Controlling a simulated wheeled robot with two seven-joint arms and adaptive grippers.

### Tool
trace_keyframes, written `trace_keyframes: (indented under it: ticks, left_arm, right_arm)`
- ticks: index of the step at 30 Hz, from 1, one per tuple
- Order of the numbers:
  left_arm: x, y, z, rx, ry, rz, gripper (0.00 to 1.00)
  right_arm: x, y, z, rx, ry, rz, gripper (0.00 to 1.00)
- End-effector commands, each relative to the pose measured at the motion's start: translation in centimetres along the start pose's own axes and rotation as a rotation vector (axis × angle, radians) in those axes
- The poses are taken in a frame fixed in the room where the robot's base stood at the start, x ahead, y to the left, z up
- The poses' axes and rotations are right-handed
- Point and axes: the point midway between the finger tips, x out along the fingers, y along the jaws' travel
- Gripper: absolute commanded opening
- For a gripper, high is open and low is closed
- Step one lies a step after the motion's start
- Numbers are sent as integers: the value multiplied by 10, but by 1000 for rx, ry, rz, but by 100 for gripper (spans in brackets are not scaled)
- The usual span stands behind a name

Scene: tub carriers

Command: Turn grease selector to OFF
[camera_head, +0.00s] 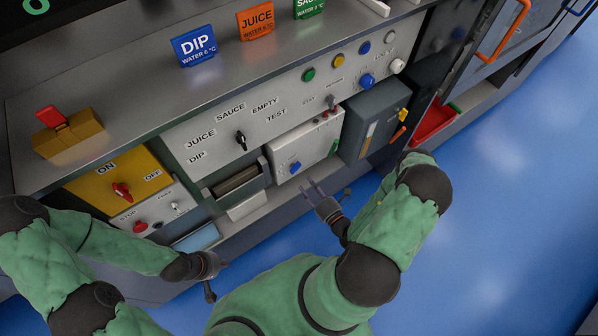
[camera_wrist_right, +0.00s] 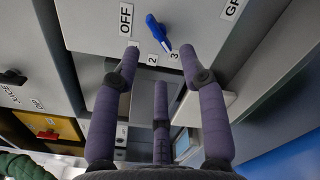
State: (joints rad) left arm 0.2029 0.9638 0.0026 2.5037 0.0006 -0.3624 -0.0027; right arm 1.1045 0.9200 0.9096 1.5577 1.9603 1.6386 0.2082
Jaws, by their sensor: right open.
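The grease selector is a blue lever knob (camera_wrist_right: 158,33) on a pale panel in the right wrist view. An OFF label (camera_wrist_right: 127,17) is left of it, with the numbers 2 and 3 below. Its narrow end points down toward the 3. In the head view the blue knob (camera_head: 294,166) is on the front of a white box (camera_head: 306,144). My right gripper (camera_wrist_right: 160,50) is open and empty, its purple fingers spread below the knob, apparently not touching it. It also shows in the head view (camera_head: 313,187). My left gripper (camera_head: 209,290) hangs low at left; its fingers are unclear.
A black selector (camera_head: 241,140) with JUICE, SAUCE and other labels is above left of the box. A red switch (camera_head: 122,191) is on a yellow panel at left. A grey dispenser (camera_head: 373,118) stands right of the box. Blue floor (camera_head: 480,230) is clear at right.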

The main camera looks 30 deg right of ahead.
Motion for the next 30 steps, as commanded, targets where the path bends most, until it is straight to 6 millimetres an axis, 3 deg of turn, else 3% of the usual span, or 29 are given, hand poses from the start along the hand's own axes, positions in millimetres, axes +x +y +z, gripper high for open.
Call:
trace_keyframes:
  ticks: [12, 18, 27, 30]
  left_arm:
    - [10, -3, -1, 0, 0, 0, 0]
    - [11, -4, -1, 0, 1, 0, 0]
    - [11, -4, -1, 0, 1, 0, 0]
    - [11, -4, -1, 0, 1, 0, 0]
  right_arm:
    - [59, 0, -1, -2, 2, 4, 43]
    - [71, 0, 0, -1, 1, 1, 43]
    - [72, 0, 0, -1, 1, 1, 43]
    - [72, 0, 0, -1, 1, 1, 15]
